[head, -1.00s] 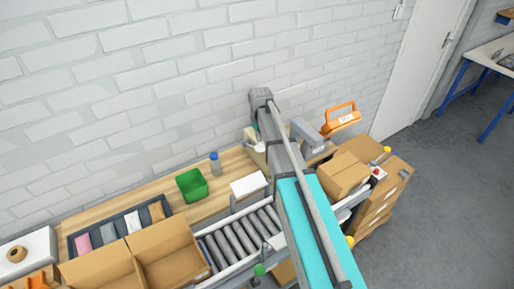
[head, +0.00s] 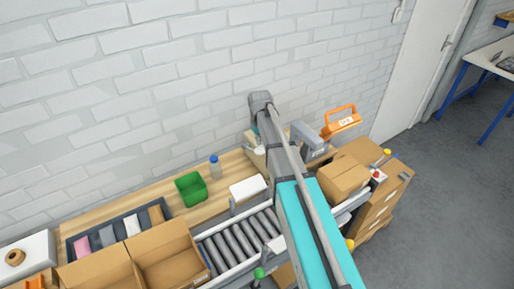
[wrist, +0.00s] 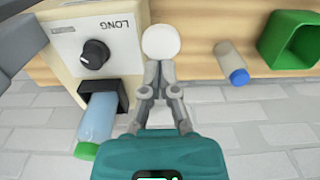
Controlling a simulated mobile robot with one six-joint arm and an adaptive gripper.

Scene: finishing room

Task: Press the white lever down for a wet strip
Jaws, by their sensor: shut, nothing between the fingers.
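The white lever shows in the wrist view as a round white knob (wrist: 161,42), beside a cream tape machine (wrist: 72,42) with a black dial and the word LONG. My gripper (wrist: 160,66) is shut and empty, its fingertips at the near edge of the knob. I cannot tell whether they touch it. The knob's arm is hidden. A clear water bottle with a green cap (wrist: 96,124) sits at the machine's black holder. In the head view the cream machine (head: 251,139) is partly hidden behind my arm.
A green bin (head: 191,187) and a bottle with a blue cap (head: 215,168) stand on the wooden bench. A grey device (head: 308,139) and an orange-handled tool (head: 342,122) are to the right. Open cartons (head: 165,262) and a roller conveyor (head: 235,243) lie in front. A brick wall is behind.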

